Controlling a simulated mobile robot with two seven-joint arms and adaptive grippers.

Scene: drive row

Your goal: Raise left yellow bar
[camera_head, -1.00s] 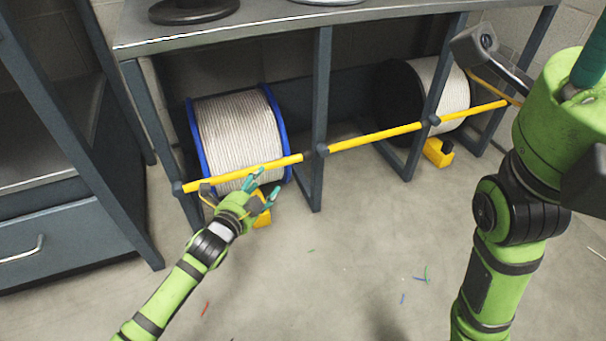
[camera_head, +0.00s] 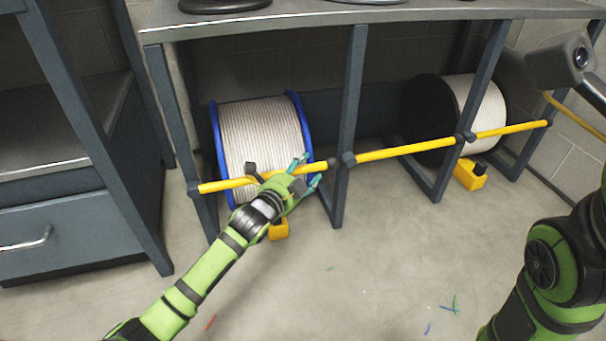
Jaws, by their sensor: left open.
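The left yellow bar (camera_head: 224,185) runs across the front of the left bay, low before a blue-rimmed spool (camera_head: 262,128) of pale cable. It lies nearly level, from the left post to the middle post. My left gripper (camera_head: 308,171) is open, its teal fingertips at the bar's right part, near the middle post. The hand hides a piece of the bar; I cannot tell whether the fingers touch it. My right arm shows at the right edge with its grey wrist part, but its fingers are out of view.
A second yellow bar (camera_head: 405,149) crosses the right bay before a black-sided spool (camera_head: 428,110). Yellow blocks (camera_head: 469,175) sit on the floor by the spools. A grey bench top (camera_head: 330,17) overhangs the bays. A drawer cabinet (camera_head: 75,222) stands left. The front floor is mostly clear, with small scraps.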

